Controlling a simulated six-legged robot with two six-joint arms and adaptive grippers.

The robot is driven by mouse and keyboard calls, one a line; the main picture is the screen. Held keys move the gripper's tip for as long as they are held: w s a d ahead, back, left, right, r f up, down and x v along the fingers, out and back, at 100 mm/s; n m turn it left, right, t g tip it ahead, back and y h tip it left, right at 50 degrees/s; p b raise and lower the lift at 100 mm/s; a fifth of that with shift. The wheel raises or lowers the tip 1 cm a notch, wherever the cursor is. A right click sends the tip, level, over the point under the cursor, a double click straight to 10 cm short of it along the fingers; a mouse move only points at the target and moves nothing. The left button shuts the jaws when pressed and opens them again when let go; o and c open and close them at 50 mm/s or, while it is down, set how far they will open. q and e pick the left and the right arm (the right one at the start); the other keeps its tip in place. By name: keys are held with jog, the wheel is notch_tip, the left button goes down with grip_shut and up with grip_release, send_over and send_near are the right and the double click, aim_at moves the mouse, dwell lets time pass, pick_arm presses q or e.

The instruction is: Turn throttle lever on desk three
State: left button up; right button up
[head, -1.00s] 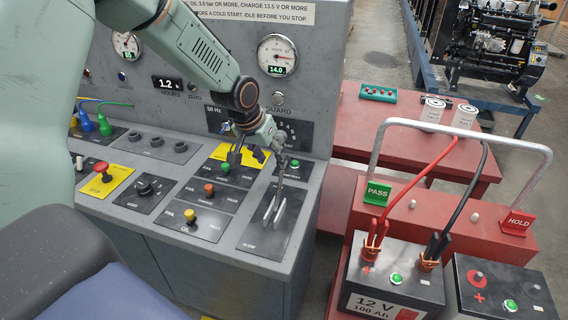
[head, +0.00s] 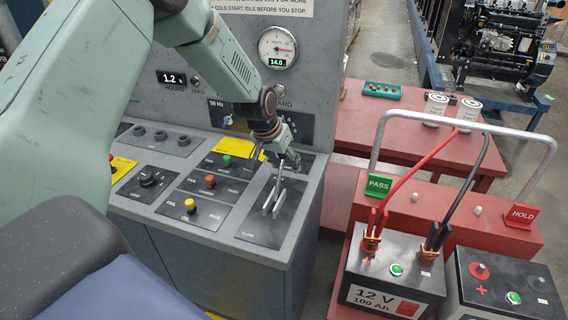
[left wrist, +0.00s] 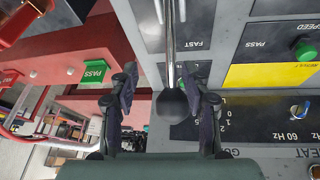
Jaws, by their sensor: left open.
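The throttle lever (head: 279,185) is a metal rod rising from a slotted black plate (head: 258,220) at the right end of the grey desk. My left gripper (head: 289,158) is at the lever's upper end in the head view. In the left wrist view, the open left gripper (left wrist: 161,76) has the lever's dark round knob (left wrist: 172,106) and rod between its fingers. The knob sits closer to the right-hand finger; contact cannot be told. The fingers partly hide the lever's top in the head view. My right gripper is not in view.
Colored push buttons (head: 190,206) and a rotary knob (head: 149,179) lie left of the lever. The upright gauge panel (head: 318,60) stands behind. Right of the desk are a red bench with a PASS sign (head: 380,184), a metal rail and a 12 V battery (head: 392,275).

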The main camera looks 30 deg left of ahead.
pick_arm(q)
jog(key=shift+d+r, duration=0.1)
jog(key=shift+r, duration=0.05)
jog(key=shift+w+a+f, duration=0.2)
jog(key=shift+a+f, duration=0.15)
jog(key=shift+a, duration=0.25)
jog(key=shift+w+a+f, duration=0.15)
jog(key=shift+a+f, duration=0.2)
jog(key=shift+a, duration=0.2)
jog(key=c, duration=0.3)
jog(key=shift+c, duration=0.7)
jog(key=shift+s+d+r, duration=0.15)
jog(key=shift+d+r, duration=0.2)
jog(key=shift+d, duration=0.3)
jog(key=c, duration=0.3)
jog(key=shift+s+d+r, duration=0.15)
jog(key=shift+r, duration=0.05)
jog(key=shift+c, duration=0.8)
jog(key=shift+a, duration=0.2)
grip_shut()
jog(key=shift+a+f, duration=0.2)
jog(key=shift+a, duration=0.1)
jog(key=shift+w, duration=0.2)
jog(key=shift+d+r, duration=0.1)
jog(key=shift+d, duration=0.05)
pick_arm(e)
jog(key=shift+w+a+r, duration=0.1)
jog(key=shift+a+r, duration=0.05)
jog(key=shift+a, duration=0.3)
